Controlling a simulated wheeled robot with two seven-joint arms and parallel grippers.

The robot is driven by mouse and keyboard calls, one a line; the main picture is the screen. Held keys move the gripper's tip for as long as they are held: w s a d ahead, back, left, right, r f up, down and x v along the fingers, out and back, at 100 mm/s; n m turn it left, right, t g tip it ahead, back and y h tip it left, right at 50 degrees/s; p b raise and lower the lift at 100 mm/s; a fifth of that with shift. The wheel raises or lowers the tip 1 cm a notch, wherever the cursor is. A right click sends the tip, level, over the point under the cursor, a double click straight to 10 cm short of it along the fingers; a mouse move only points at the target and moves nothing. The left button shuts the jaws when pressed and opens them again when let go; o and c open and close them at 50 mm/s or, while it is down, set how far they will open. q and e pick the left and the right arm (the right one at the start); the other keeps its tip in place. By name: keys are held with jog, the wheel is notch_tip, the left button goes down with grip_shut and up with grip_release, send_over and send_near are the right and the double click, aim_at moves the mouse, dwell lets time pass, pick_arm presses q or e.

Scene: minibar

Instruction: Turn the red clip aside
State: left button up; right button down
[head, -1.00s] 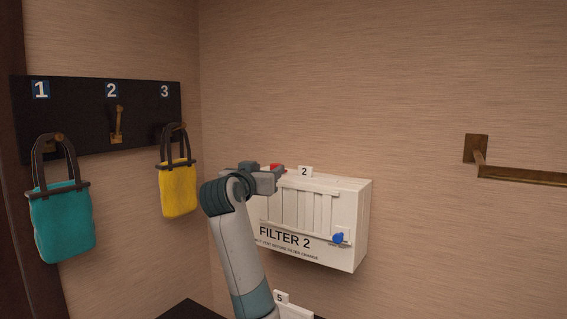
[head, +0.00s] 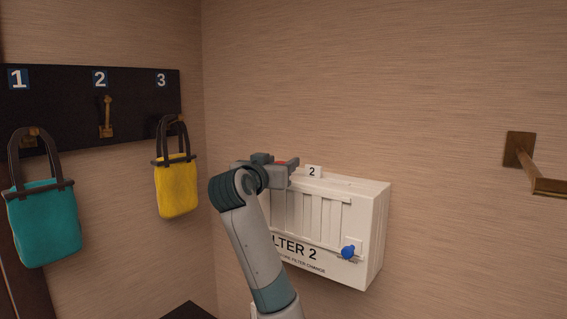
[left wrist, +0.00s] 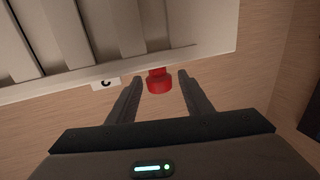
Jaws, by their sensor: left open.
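The red clip (left wrist: 158,82) shows in the left wrist view at the edge of the white filter box, between the two fingers. In the head view only a sliver of the red clip (head: 281,162) shows behind my left gripper (head: 292,167). The left gripper (left wrist: 160,92) is open, with one finger on each side of the clip and a gap showing on both sides. The white box (head: 372,215), marked FILTER 2, hangs on the wall. My right gripper is not in view.
A blue knob (head: 348,252) sits at the box's lower right. A black hook board (head: 60,110) on the left wall holds a teal bag (head: 45,222) and a yellow bag (head: 176,188). A brass bar (head: 550,186) juts out at right. The wall above the box is clear.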

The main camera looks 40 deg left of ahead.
pick_arm(q)
jog(key=shift+s, duration=0.1)
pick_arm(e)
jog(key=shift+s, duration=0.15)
pick_arm(q)
jog(key=c, duration=1.1)
jog(key=shift+o, duration=0.2)
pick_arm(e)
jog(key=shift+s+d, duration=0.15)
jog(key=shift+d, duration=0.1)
